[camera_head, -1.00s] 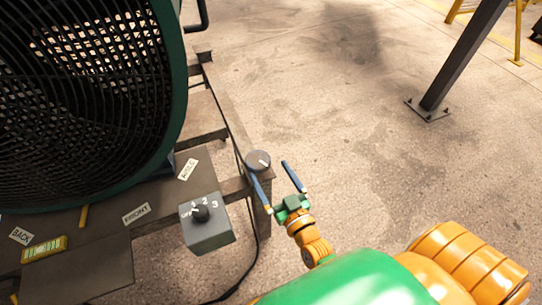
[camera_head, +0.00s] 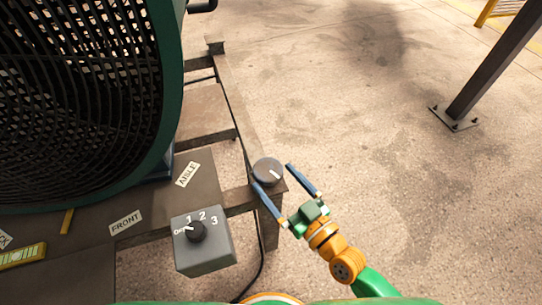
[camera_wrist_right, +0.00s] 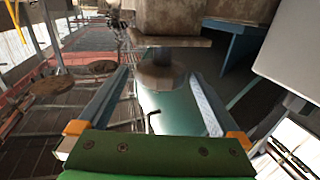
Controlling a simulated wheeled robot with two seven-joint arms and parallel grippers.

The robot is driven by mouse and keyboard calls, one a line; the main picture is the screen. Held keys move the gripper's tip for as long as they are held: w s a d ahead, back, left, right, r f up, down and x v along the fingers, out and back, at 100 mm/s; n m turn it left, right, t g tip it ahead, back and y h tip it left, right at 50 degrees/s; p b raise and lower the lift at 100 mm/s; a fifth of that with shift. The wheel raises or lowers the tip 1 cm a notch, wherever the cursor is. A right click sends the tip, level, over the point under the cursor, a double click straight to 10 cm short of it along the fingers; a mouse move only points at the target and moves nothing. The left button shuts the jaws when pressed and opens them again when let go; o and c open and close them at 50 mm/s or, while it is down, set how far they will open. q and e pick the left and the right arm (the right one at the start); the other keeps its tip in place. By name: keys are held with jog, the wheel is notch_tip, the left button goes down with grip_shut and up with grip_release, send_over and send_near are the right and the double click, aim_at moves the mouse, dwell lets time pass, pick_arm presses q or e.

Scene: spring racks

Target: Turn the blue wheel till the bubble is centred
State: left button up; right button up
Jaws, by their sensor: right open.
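A round wheel (camera_head: 268,171) with a short white mark sits on top of the frame's corner post; it looks dark grey rather than blue. My right gripper (camera_head: 273,175) is open, its blue fingers reaching to either side of the wheel. In the right wrist view the wheel (camera_wrist_right: 160,74) is between the fingers; I cannot tell whether they touch it. My left gripper is not in view.
A big fan (camera_head: 75,100) stands on the metal frame at left. A grey switch box (camera_head: 205,255) with a black dial stands left of my right gripper, with a cable beside it. FRONT (camera_head: 126,222) and AISLE (camera_head: 187,174) labels lie on the frame. Floor at right is clear up to a post (camera_head: 485,75).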

aim_at(263, 159)
jog(key=x, duration=0.6)
jog(key=shift+b, duration=0.3)
jog(key=shift+w+a, duration=0.2)
jog(key=shift+r, duration=0.1)
jog(key=c, duration=1.1)
jog(key=h+p, duration=0.1)
jog(key=r+m+t+h+p, duration=0.1)
jog(key=p, duration=0.1)
jog(key=shift+d+m, duration=0.1)
jog(key=shift+m, duration=0.2)
jog(key=shift+w+d+f+m+t+h+p, duration=0.15)
jog(key=shift+m+t+h+p, duration=0.15)
jog(key=shift+m+h, duration=0.15)
jog(key=shift+f+m+t+h, duration=0.25)
jog(key=shift+m+t+h, duration=0.1)
jog(key=shift+h, duration=0.5)
jog(key=shift+d, duration=0.1)
jog(key=o, duration=1.1)
jog(key=shift+f, duration=0.1)
